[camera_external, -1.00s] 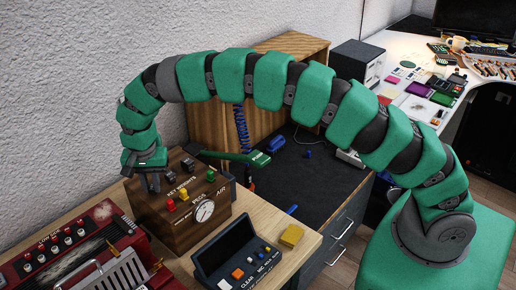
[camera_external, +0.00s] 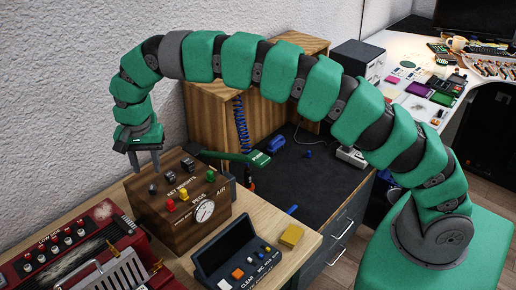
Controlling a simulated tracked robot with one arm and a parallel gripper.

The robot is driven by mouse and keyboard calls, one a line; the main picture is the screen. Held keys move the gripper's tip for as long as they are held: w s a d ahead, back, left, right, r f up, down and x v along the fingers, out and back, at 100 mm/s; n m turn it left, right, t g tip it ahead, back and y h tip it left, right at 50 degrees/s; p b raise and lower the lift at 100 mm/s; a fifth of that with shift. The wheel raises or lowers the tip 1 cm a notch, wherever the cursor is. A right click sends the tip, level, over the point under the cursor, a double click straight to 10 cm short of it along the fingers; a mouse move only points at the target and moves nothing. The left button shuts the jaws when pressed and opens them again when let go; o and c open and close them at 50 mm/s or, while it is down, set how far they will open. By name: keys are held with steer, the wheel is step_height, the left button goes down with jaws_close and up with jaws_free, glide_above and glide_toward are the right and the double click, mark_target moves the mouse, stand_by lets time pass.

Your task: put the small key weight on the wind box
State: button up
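The wind box (camera_external: 180,232) is a brown wooden box with a round gauge and lettering that includes KEY WEIGHTS, standing on the wooden bench. Several small dark weights sit on its top. The small key weight appears to be the front-left dark piece (camera_external: 152,188), resting on the top near the left edge. Two larger dark weights (camera_external: 169,178) (camera_external: 187,164) sit behind it in a row. My gripper (camera_external: 145,168) points down above the left part of the box. Its two fingers are apart with nothing visible between them, clear of the weights.
Coloured pegs (camera_external: 183,194) stand on the box in front of the weights. A wooden cabinet (camera_external: 210,115) stands behind.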

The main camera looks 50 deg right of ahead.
steer(key=shift+r, duration=2.55)
steer(key=s+d+r+n+t+y, duration=0.1)
steer(key=d+r+n+t, duration=0.15)
steer(key=d+r, duration=0.6)
steer(key=d+r+n+t, duration=0.1)
steer(key=d+r+t, duration=0.2)
steer(key=r, duration=1)
steer(key=s+d+r+n+t+y, duration=0.1)
steer(key=d+r+n+t, duration=0.15)
steer(key=d+r, duration=0.55)
steer(key=s+d+r+n+t+h, duration=0.1)
steer(key=s+d+r+t, duration=0.2)
steer(key=s+d+r, duration=0.2)
steer(key=s+d+r+n+t+h, duration=0.1)
steer(key=s+d+r+t, duration=0.3)
steer(key=s+r, duration=0.7)
step_height(320, 180, up, 6)
steer(key=shift+d+n, duration=0.5)
steer(key=shift+d, duration=0.25)
steer(key=shift+s+f, duration=0.1)
